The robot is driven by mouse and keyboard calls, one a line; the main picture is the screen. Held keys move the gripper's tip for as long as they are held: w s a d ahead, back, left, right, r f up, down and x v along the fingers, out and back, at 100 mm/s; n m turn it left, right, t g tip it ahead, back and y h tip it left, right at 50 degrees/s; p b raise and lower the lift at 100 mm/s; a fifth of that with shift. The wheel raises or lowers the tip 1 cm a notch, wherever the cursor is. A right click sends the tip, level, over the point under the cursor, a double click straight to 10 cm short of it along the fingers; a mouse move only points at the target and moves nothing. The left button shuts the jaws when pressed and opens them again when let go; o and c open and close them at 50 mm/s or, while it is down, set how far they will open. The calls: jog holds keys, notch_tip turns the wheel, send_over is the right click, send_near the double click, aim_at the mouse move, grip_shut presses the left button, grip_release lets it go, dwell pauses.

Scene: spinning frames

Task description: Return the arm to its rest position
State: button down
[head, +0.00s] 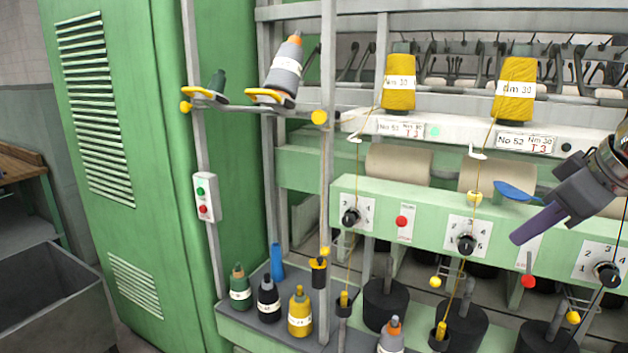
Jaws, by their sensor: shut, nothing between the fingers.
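My gripper (530,226) is at the right in the head view, in front of the pale green panel of the spinning frame. Its dark purple fingers point down and left, and it is shut with nothing in it. My arm comes in from the right edge, and most of it is out of view. A blue, flat, pointed piece (517,192) shows just above and left of the fingers; I cannot tell what it belongs to.
The green panel (405,205) carries black dials and a red button close to my gripper. Yellow bobbins (515,90) stand above. Several bobbins, green, black and yellow (300,315), stand on the lower shelf. A grey bin (55,300) is at lower left.

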jog(key=s+a+f+m, duration=0.2)
jog(key=s+a+f, duration=0.2)
jog(key=a+f, duration=0.7)
jog(key=s+a+f+m+g+h, duration=0.1)
jog(key=s+a+f+m, duration=0.2)
jog(key=a+f, duration=0.7)
notch_tip(320, 180, down, 2)
jog(key=shift+s+a+f, duration=0.2)
jog(key=shift+s+a, duration=0.2)
jog(key=shift+s, duration=0.85)
